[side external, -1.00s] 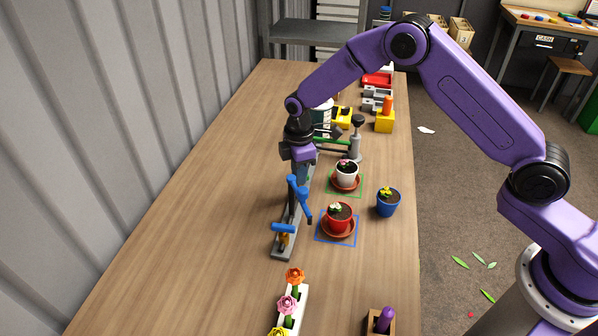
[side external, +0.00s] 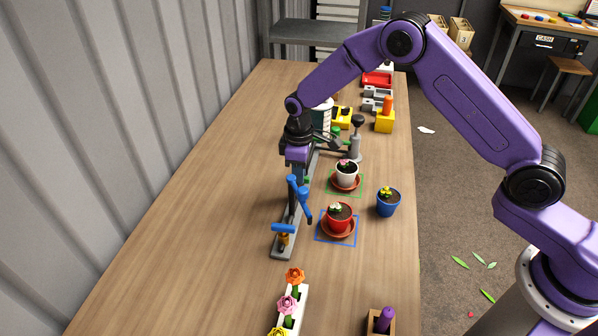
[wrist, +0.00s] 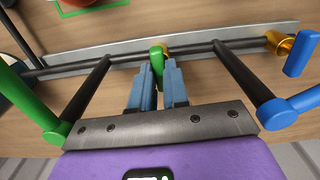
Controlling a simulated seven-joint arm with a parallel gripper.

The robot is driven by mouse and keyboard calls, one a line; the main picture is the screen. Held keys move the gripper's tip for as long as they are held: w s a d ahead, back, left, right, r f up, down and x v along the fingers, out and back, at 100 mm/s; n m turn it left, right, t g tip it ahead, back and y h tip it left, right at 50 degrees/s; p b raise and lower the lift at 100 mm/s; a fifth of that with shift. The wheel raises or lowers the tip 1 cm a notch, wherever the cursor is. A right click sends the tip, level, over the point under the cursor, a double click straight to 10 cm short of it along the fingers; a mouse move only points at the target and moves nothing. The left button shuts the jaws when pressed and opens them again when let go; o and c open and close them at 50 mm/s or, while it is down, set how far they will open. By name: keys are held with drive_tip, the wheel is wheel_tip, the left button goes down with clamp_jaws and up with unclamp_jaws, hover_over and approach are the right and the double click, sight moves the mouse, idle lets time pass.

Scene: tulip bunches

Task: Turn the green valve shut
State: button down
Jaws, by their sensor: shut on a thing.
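The green valve's handle (wrist: 157,58) stands upright on a dark pipe (wrist: 120,57) in the wrist view. A little brass shows at its foot. My gripper (wrist: 159,72) has its two blue-grey fingers on either side of the handle and is shut on it.
A blue handle (side external: 283,228) stands at the near end of the rig. Green (wrist: 30,100) and blue (wrist: 298,105) bars flank my fingers in the wrist view. Potted flowers, one in a red pot (side external: 340,218), stand right of the rig. The table's left side is clear.

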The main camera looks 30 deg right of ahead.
idle(0.3)
drive_tip(key=c, duration=1.1)
unclamp_jaws()
drive_tip(key=shift+r, duration=0.15)
wheel_tip(320, 180, up, 17)
drive_tip(key=shift+r, duration=0.15)
drive_tip(key=s+d+r+n, duration=0.1)
drive_tip(key=s+r, duration=0.1)
drive_tip(key=s, duration=0.8)
drive_tip(key=s+d+r+n, duration=0.1)
drive_tip(key=s, duration=0.9)
drive_tip(key=shift+n, duration=0.6)
drive_tip(key=s+d, duration=0.3)
drive_tip(key=s, duration=0.3)
drive_tip(key=s+d+f, duration=0.1)
drive_tip(key=s+d, duration=0.3)
drive_tip(key=s, duration=0.2)
drive_tip(key=s+d+f, duration=0.1)
drive_tip(key=s+d, duration=0.2)
drive_tip(key=s, duration=0.3)
drive_tip(key=shift+s+d+f, duration=0.2)
drive_tip(key=shift+d+f, duration=0.05)
drive_tip(key=shift+d, duration=0.1)
